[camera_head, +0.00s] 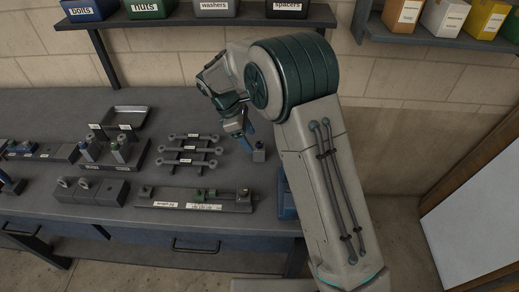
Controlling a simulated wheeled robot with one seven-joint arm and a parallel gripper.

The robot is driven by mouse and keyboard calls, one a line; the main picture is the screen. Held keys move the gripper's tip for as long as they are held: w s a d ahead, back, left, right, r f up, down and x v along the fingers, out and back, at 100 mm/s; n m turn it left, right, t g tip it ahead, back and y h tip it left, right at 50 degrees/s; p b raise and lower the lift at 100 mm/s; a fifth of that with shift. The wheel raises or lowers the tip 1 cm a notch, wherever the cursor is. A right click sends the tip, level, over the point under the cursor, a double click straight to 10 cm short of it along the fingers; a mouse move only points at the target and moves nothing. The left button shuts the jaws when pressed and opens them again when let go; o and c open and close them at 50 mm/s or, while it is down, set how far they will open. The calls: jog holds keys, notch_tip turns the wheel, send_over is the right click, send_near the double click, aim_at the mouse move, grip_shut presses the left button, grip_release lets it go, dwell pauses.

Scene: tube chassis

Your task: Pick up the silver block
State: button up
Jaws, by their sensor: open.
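A small grey block (259,153), which looks like the silver block, stands on the dark workbench (120,225) near its right end. A small pin or knob shows on its top. My gripper (246,137) points down just above and to the left of this block. It is open, and nothing shows between its fingers. The fingers are small in the view and partly dark, so whether they touch the block I cannot tell. My own forearm covers the bench's right end.
Left of the block lies a rack of labelled bars (190,149). In front is a long fixture (195,199). Farther left are a metal tray (124,120) and grey blocks with rings (90,190). A shelf with labelled bins (148,8) hangs above. Bare bench lies behind the rack.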

aim_at(256, 144)
jog(key=x, duration=0.2)
jog(key=p+x, duration=0.1)
jog(key=x, duration=0.4)
jog(key=shift+w+d+f, duration=0.15)
jog(key=shift+w+d, duration=0.05)
jog(key=shift+d, duration=0.2)
jog(key=shift+c, duration=0.3)
jog(key=c, duration=1.1)
